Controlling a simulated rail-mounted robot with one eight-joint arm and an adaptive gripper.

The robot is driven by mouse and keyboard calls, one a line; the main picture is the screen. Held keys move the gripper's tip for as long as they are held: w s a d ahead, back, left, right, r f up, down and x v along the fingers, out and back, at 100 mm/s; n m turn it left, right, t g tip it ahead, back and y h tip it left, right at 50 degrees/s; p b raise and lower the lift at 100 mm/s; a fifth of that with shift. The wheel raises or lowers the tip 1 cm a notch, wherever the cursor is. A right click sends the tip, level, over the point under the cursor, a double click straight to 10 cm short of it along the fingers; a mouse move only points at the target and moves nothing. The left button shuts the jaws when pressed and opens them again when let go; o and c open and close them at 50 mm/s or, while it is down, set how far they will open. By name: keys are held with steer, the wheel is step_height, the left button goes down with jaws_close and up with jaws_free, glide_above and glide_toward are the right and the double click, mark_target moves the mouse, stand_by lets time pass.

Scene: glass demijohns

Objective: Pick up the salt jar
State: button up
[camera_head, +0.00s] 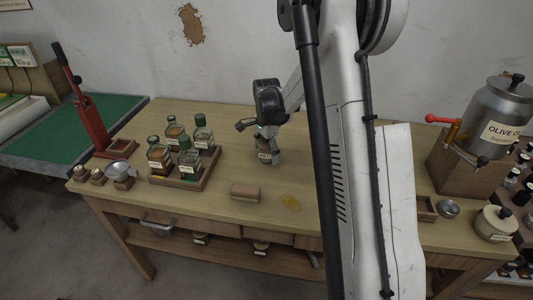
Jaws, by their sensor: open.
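My gripper (268,136) is low over the middle of the wooden table, pointing down. It is open, with its fingers at the upper part of a small labelled jar (266,156) that stands on the table. The fingers partly hide this jar, and I cannot see whether they touch it. Its label is too small to read. A cream jar with a knobbed lid and a label (494,223) stands at the right end of the table. Its label is also too small to read, so I cannot tell which jar is the salt jar.
Several green-capped bottles stand on a wooden tray (184,181) to the left. A red lever press (89,117) is farther left. An olive oil can (495,118) stands at right. My arm hides the table's right-centre.

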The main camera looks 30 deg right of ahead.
steer(key=shift+f, duration=0.15)
steer(key=shift+c, duration=0.4)
steer(key=c, duration=1.4)
steer(key=shift+o, duration=0.2)
